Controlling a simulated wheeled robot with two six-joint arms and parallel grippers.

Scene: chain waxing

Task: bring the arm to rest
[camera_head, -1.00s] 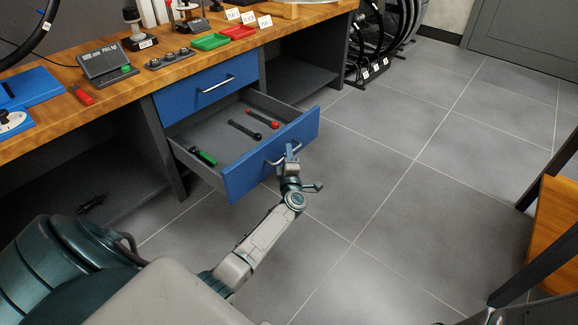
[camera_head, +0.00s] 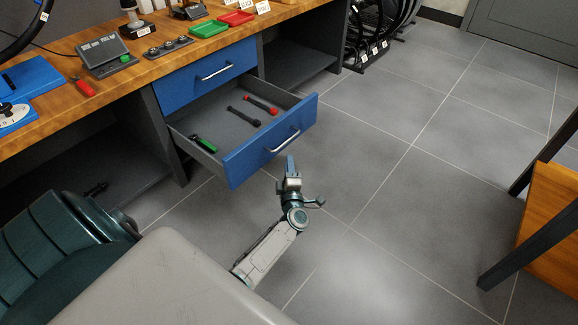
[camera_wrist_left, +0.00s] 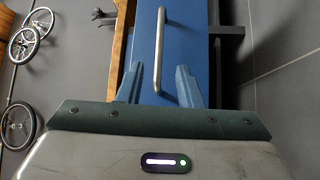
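My left gripper (camera_head: 290,167) is just in front of the open lower blue drawer (camera_head: 245,165), apart from its silver handle (camera_head: 282,142). The left wrist view shows my left gripper (camera_wrist_left: 159,78) with its two blue fingers spread and nothing held between them. The handle (camera_wrist_left: 160,45) lies ahead of the fingers on the blue drawer front. The drawer holds a green-handled tool (camera_head: 203,144), a black tool (camera_head: 244,116) and a red-ended tool (camera_head: 260,105). My right gripper is in neither current view.
A closed blue drawer (camera_head: 190,88) is above the open one, under the wooden bench top (camera_head: 140,68). Green (camera_head: 209,28) and red (camera_head: 237,17) trays stand on the bench. A wooden-topped table (camera_head: 550,225) is at the right. The grey floor between is clear.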

